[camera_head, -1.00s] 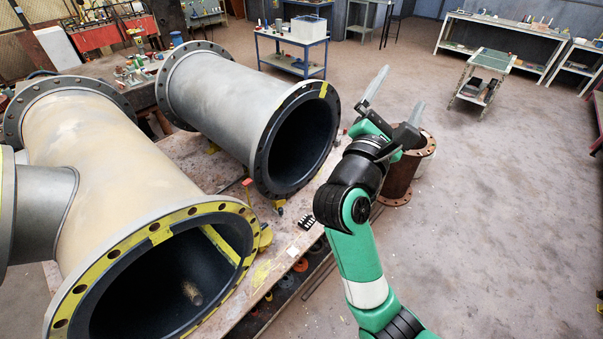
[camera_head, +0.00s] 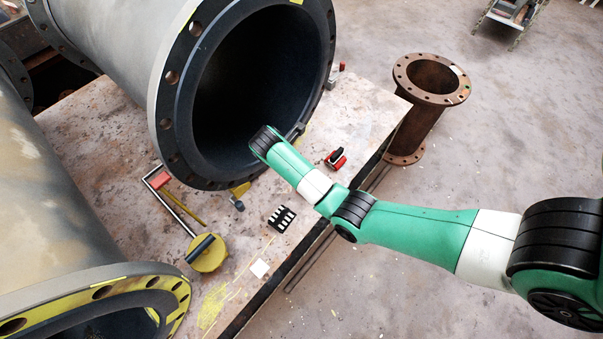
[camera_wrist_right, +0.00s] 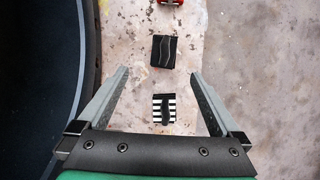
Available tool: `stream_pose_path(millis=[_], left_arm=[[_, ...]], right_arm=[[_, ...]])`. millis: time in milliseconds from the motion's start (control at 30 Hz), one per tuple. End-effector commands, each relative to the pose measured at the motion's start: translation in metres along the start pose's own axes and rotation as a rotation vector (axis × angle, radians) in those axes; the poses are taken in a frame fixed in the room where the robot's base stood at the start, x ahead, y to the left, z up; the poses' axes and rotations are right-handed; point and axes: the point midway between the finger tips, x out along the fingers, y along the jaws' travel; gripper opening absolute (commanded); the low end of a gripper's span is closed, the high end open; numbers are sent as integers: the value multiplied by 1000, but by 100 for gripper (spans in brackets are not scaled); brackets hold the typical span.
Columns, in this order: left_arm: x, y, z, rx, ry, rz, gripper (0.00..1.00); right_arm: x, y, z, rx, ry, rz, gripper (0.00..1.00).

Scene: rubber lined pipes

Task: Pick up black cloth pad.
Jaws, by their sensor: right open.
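The black cloth pad (camera_wrist_right: 165,51) lies flat on the worktable in the right wrist view, a dark rectangle with wavy light lines. I do not make it out in the head view, where my right arm covers that stretch of table. My right gripper (camera_wrist_right: 160,73) is open and empty, its two grey fingers spread to either side below the pad in the picture. In the head view its fingers are mostly hidden near the pipe mouth. My left gripper is not in view.
A black-and-white striped block (camera_wrist_right: 164,108) shows between my fingers, also in the head view (camera_head: 282,218). A red object (camera_head: 336,158) lies beyond the pad. The large flanged pipe (camera_head: 175,120) stands close by. A rusty flanged pipe (camera_head: 425,110) stands on the floor.

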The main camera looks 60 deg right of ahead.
Motion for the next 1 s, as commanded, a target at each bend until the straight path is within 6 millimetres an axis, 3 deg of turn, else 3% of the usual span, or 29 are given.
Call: stream_pose_path(millis=[33, 200, 333, 533, 800, 1000], left_arm=[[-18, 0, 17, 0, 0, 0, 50], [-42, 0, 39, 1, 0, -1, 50], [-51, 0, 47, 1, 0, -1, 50], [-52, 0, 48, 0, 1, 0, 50], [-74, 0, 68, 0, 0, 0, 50], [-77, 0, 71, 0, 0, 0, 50]], right_arm=[[29, -5, -7, 4, -2, -15, 100], [68, -13, -11, 20, -5, -37, 100], [82, -15, -11, 30, -6, -44, 100], [85, -15, -10, 33, -6, -44, 100], [136, -17, -12, 34, -6, -45, 100], [146, -17, -10, 34, -6, -43, 100]])
